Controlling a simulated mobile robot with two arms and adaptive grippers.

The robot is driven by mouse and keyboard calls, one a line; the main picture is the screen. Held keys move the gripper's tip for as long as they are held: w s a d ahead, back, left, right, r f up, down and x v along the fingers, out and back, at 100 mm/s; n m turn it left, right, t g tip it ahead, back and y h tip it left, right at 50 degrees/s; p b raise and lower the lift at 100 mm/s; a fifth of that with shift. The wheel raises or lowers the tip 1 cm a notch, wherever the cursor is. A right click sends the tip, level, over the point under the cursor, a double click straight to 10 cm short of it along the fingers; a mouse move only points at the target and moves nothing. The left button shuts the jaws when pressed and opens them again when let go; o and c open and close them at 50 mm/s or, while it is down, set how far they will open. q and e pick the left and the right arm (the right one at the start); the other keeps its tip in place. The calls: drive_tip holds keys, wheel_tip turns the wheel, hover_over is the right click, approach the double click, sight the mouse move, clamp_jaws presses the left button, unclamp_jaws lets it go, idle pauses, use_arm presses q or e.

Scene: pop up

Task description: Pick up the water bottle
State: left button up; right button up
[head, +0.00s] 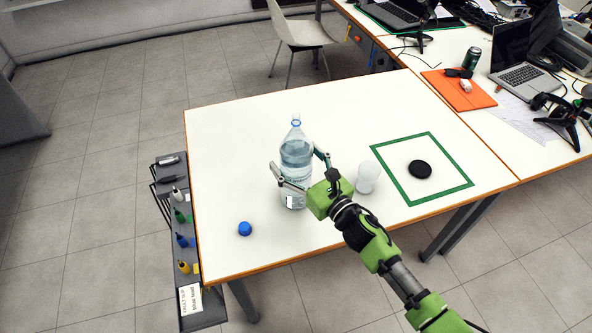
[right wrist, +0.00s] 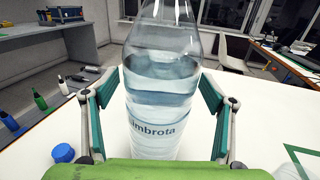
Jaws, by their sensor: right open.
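A clear water bottle (head: 297,160) with a blue ring at its neck stands upright on the white table (head: 240,110). It fills the middle of the right wrist view (right wrist: 163,100), where its label reads "imbrota". My right gripper (head: 296,171) is open, with one finger on each side of the bottle. In the right wrist view small gaps show between the fingers (right wrist: 158,108) and the bottle, and whether they touch it lower down is hard to tell. My left gripper is not in view.
A blue cap (head: 245,228) lies left of the bottle. A translucent cup (head: 368,177) stands close to the right of my gripper. A black disc (head: 420,169) lies inside a green square outline (head: 437,199). A grey rack with small bottles (head: 186,240) runs along the left edge.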

drive_tip(key=c, duration=2.2)
drive_tip(key=shift+r, duration=0.3)
clamp_jaws()
drive_tip(key=shift+r, duration=0.1)
